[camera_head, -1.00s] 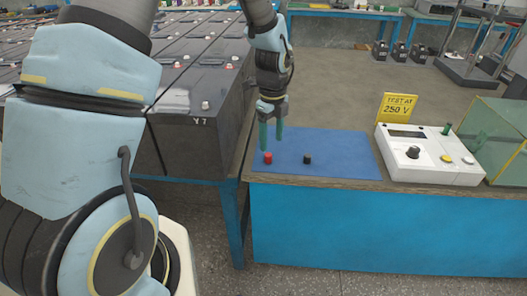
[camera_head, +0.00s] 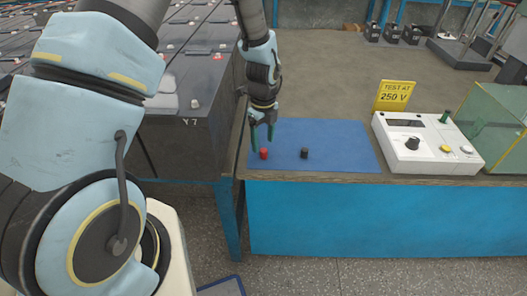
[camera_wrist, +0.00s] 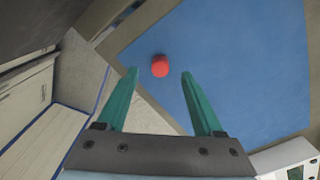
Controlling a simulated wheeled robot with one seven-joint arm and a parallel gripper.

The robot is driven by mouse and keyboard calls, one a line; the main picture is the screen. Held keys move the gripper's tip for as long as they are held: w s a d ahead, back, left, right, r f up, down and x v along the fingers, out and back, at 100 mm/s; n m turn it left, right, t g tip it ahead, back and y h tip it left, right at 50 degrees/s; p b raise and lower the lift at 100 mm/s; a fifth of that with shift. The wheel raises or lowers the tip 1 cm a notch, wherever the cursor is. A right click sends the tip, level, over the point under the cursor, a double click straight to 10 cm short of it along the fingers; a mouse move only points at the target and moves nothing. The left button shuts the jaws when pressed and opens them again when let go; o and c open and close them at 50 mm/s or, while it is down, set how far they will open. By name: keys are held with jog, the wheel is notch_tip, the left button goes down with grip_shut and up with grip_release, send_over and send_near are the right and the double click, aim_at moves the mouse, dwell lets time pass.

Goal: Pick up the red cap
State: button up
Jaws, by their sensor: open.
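The red cap (camera_head: 264,153) stands on the blue mat (camera_head: 345,146), near the mat's left front corner. My gripper (camera_head: 262,134) is above and just behind the red cap in the head view, fingers pointing down. In the wrist view the red cap (camera_wrist: 160,66) lies ahead of the two green fingers (camera_wrist: 158,76), in line with the space between them. The fingers are apart with nothing between them. A black cap (camera_head: 304,153) stands on the mat to the right of the red one.
A white tester (camera_head: 425,143) with knobs stands right of the mat, with a yellow "TEST AT 250 V" sign (camera_head: 395,95) behind it. A green clear box (camera_head: 490,125) is at far right. Dark battery blocks (camera_head: 195,130) stand left of the bench.

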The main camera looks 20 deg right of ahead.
aim_at(264, 150)
jog(key=shift+f+p, duration=0.7)
jog(key=shift+f, duration=1.45)
jog(key=shift+c, duration=0.4)
grip_shut()
